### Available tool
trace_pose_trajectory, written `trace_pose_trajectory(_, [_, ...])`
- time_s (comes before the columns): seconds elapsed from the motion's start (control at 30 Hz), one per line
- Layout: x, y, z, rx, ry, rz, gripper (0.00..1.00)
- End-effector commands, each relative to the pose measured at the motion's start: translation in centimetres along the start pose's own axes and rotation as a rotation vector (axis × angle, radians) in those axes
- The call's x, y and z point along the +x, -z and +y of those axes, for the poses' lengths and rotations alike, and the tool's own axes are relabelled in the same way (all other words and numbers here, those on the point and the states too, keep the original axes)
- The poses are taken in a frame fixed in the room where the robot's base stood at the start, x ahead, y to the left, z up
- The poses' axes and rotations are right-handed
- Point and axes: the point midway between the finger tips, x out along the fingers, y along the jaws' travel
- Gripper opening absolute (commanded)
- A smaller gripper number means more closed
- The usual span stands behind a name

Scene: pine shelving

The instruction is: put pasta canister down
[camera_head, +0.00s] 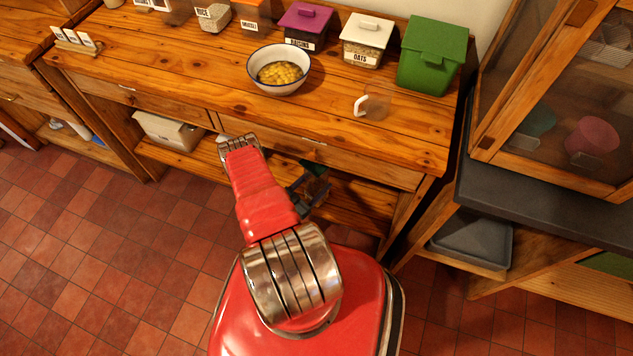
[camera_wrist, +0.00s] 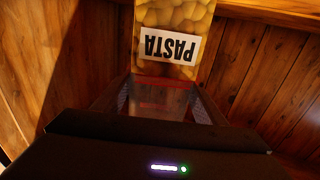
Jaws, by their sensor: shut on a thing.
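The pasta canister (camera_wrist: 172,47) is in the wrist view, a clear container filled with yellow pasta, with a white PASTA label that reads upside down there. My gripper (camera_wrist: 162,98) is shut on its clear part, one finger on each side. In the head view my gripper (camera_head: 308,190) is below the counter's front edge, in front of the lower shelf (camera_head: 345,210). The canister is mostly hidden there; a small dark green patch shows beside the gripper. I cannot tell whether the canister touches the shelf.
Wooden boards surround the canister in the wrist view. A bowl of yellow food (camera_head: 278,73), a glass mug (camera_head: 372,106), an oats canister (camera_head: 366,40) and a green bin (camera_head: 431,55) stand on the counter (camera_head: 200,80) above. A box (camera_head: 168,130) sits on the lower shelf at left.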

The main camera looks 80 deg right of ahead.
Motion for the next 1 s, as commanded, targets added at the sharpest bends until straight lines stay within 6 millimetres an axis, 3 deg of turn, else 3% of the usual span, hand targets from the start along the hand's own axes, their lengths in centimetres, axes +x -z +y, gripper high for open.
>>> trace_pose_trajectory(0.2, [0.0,-0.1,0.0,0.001,0.000,0.002,0.26])
trace_pose_trajectory(0.23, [0.0,-0.2,0.0,0.000,0.000,0.000,0.66])
trace_pose_trajectory(0.47, [0.0,-0.2,0.0,0.000,0.000,0.000,0.82])
trace_pose_trajectory(0.83, [0.0,0.0,0.0,0.000,-0.001,0.000,0.83])
trace_pose_trajectory(1.0, [-1.0,0.0,-0.1,-0.001,0.003,-0.001,0.83])
